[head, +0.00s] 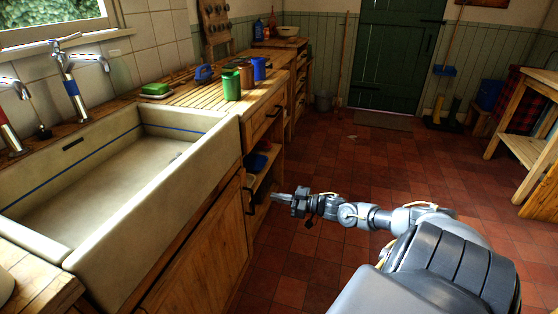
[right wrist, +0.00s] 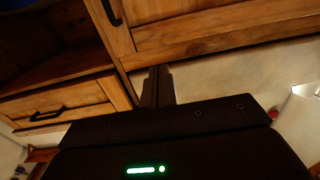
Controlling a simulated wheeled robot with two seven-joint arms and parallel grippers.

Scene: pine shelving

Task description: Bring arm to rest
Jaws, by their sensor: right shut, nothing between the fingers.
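My right arm reaches in from the lower right in the head view. My right gripper (head: 281,196) is shut and empty, pointing left at the wooden cabinet front (head: 204,245) under the sink. In the right wrist view its closed fingers (right wrist: 157,88) show as a dark narrow shape in front of the cabinet woodwork (right wrist: 200,35). I cannot tell whether the fingertips touch the cabinet; nothing is held. My left gripper is not in view.
A stone sink (head: 110,175) fills the left. Green and blue cups (head: 231,85) stand on the slatted counter. An open shelf (head: 262,172) lies near my right gripper. A wooden table (head: 530,150) stands at right.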

